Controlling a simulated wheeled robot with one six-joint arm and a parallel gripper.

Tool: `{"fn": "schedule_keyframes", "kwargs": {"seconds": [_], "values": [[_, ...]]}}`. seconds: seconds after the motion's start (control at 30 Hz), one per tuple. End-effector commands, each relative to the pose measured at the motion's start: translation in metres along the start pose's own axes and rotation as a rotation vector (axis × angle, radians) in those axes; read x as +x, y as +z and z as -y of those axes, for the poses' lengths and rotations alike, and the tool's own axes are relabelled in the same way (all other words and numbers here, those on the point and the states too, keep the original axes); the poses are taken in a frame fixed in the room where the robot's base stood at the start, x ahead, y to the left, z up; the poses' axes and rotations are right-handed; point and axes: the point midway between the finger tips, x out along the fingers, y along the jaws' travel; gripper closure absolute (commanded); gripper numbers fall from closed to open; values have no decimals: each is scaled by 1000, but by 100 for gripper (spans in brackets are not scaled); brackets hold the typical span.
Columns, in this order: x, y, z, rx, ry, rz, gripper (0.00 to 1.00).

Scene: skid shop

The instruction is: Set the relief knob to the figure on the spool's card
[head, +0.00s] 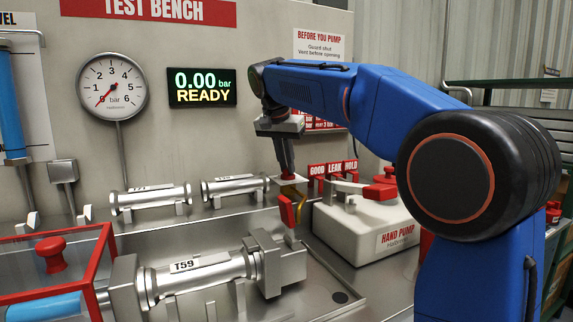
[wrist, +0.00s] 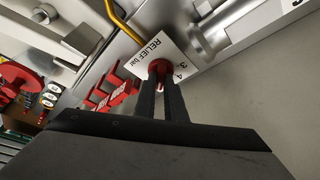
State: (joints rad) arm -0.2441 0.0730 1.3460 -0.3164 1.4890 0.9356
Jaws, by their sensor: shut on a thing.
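The relief knob (wrist: 158,66) is small and red, on a white plate (wrist: 143,50) marked "RELIEF bar". The figures 3 and 4 show on the plate; others and the knob's pointer are hidden or too small to tell. My gripper (wrist: 160,84) is shut on the knob from above. In the head view my gripper (head: 286,160) points down onto the knob (head: 288,177) behind the clamped spool. The spool (head: 200,277) is a silver tube labelled T59, lying in the bench fixture. I cannot make out a card with a figure for it.
The hand pump (head: 368,228) stands right of the knob, with GOOD, LEAK and HOLD blocks (head: 332,169) behind it. A red lever (head: 287,211) stands just in front. The gauge (head: 112,87) points near zero; the display (head: 202,88) reads 0.00 bar READY. A red-framed guard (head: 105,245) is at left.

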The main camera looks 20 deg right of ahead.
Motion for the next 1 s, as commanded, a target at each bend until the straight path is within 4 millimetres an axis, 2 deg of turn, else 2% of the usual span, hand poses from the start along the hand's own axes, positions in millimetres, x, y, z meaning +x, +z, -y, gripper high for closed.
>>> {"fn": "schedule_keyframes", "kwargs": {"seconds": [1.0], "values": [[1, -4, -8, -872, -362, -1, 100]]}}
